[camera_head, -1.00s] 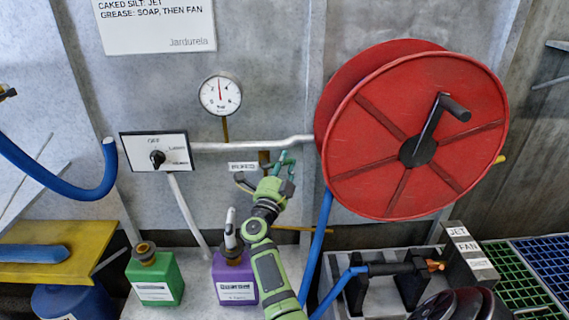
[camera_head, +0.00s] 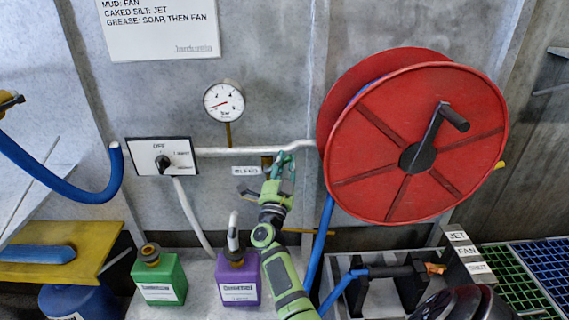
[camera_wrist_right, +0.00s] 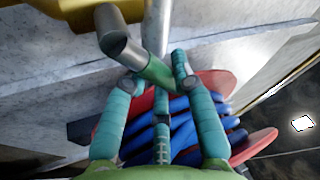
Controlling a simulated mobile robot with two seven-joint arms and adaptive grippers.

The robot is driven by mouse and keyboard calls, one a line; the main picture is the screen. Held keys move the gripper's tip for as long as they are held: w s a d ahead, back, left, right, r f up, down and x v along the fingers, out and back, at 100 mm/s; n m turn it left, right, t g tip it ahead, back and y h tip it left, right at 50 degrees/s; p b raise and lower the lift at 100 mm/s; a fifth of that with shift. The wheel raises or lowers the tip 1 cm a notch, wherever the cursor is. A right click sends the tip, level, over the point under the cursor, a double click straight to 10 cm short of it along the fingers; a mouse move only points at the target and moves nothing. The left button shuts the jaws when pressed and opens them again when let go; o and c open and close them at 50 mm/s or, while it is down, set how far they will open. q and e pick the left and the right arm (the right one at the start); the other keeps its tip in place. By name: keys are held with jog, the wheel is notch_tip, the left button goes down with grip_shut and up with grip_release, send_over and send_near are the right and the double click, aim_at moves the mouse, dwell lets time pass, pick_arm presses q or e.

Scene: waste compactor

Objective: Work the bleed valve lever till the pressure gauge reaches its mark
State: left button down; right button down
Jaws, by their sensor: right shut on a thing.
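The pressure gauge (camera_head: 224,101) is a round white dial on a brass stem, and its red needle points to the lower left. The mark cannot be made out. The bleed valve sits under the silver pipe beside a white label (camera_head: 246,170), with a brass part behind my fingers. My right gripper (camera_head: 279,165) is at the valve, shut on the lever, which is mostly hidden in the head view. In the right wrist view, the lever (camera_wrist_right: 152,70) shows as a green and grey bar between the teal fingers (camera_wrist_right: 160,82).
A large red hose reel (camera_head: 345,170) stands close to the right of my gripper. A selector panel (camera_head: 182,143) is left of the valve. Green (camera_head: 158,277) and purple (camera_head: 235,280) bottles stand below. A blue hose (camera_head: 319,240) hangs beside my forearm.

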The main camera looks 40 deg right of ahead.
jog(key=shift+r, duration=0.3)
jog(key=c, duration=1.3)
grip_release()
jog(key=o, duration=0.3)
jog(key=shift+d+f, duration=0.1)
jog(key=shift+w+f, duration=0.1)
jog(key=shift+f, duration=0.05)
jog(key=v, duration=1.2)
